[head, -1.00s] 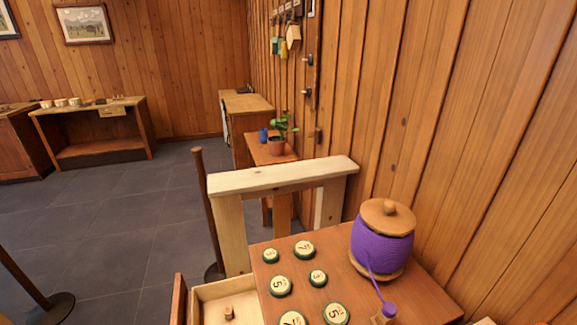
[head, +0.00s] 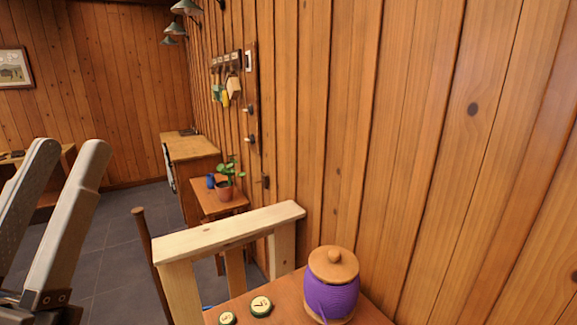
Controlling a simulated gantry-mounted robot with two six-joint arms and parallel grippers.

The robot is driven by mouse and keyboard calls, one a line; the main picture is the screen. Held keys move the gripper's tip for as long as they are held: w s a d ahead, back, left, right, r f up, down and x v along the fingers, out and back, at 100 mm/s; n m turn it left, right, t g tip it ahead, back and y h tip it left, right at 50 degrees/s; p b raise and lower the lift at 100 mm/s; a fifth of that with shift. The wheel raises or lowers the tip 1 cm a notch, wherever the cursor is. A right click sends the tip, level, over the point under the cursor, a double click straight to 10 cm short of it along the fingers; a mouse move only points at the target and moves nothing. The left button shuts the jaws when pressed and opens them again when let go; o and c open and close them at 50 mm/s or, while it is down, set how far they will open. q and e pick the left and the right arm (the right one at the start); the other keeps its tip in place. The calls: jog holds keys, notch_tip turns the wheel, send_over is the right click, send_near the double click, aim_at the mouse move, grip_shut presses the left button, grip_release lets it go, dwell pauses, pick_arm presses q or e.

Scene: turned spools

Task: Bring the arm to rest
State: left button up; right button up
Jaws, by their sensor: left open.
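My left gripper (head: 68,152) rises into the left side of the head view. Its two pale grey fingers point upward and stand apart, with nothing between them. It is well to the left of the wooden table (head: 365,313) and clear of the things on it. My right gripper is not in the head view.
A wooden-lidded spool of purple yarn (head: 331,298) stands on the table by numbered discs (head: 261,306). A pale wooden rail (head: 228,230) and a dark post (head: 150,262) stand behind. A potted plant (head: 224,188) sits further back. The plank wall closes off the right.

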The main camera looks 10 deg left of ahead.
pick_arm(q)
notch_tip(320, 180, up, 39)
jog(key=d+h+p, duration=0.1)
jog(key=h+p, duration=0.1)
jog(key=p, duration=3.5)
jog(key=shift+s+d+m, duration=0.25)
jog(key=shift+s+m, duration=0.05)
jog(key=shift+s, duration=0.15)
jog(key=shift+f, duration=0.1)
